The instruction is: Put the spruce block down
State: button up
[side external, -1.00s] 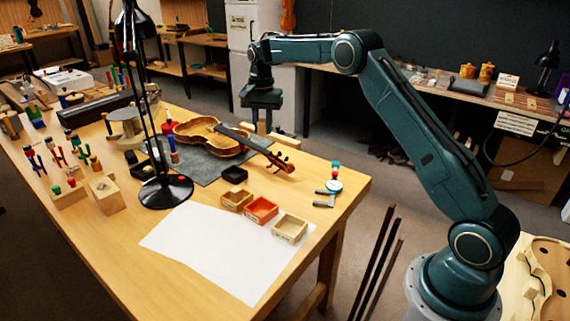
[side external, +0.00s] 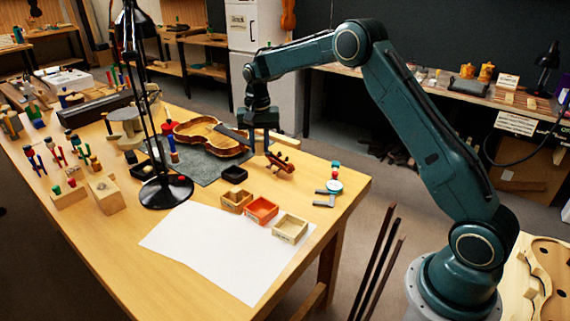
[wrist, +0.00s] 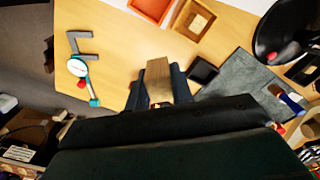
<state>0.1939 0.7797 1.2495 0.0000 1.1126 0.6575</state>
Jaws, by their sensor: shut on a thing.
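My gripper (side external: 259,146) points down over the far side of the bench, in line with the violin's neck in the side view. In the wrist view its two dark fingers (wrist: 157,92) are shut on the spruce block (wrist: 158,78), a pale wooden piece between them. In the side view I cannot make out the block clearly between the fingers. Whether the block touches anything below is not clear.
The violin (side external: 200,136) lies on a grey mat (side external: 203,173), its scroll (side external: 281,163) close to the gripper. Small trays (side external: 262,210) and a dial gauge (side external: 334,187) stand nearer. White paper (side external: 215,245) lies in front. Bare wood (side external: 325,165) shows near the right edge.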

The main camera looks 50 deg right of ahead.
jog(key=s+a+f+n, duration=0.2)
jog(key=s+a+n, duration=0.1)
jog(key=s, duration=0.1)
jog(key=s+a+f+n, duration=0.3)
jog(key=s+a, duration=0.1)
jog(key=s, duration=0.1)
jog(key=s+a+f+n, duration=0.3)
jog(key=s, duration=0.2)
jog(key=shift+s+a+f, duration=0.1)
jog(key=shift+s+a, duration=0.1)
jog(key=shift+a, duration=0.05)
jog(key=shift+s, duration=0.7)
notch_tip(320, 180, up, 12)
send_over(247, 247)
jog(key=shift+n, duration=0.4)
notch_tip(247, 247, down, 16)
jog(key=shift+r, duration=0.25)
jog(key=shift+f, duration=2.15)
jog(key=shift+f, duration=0.15)
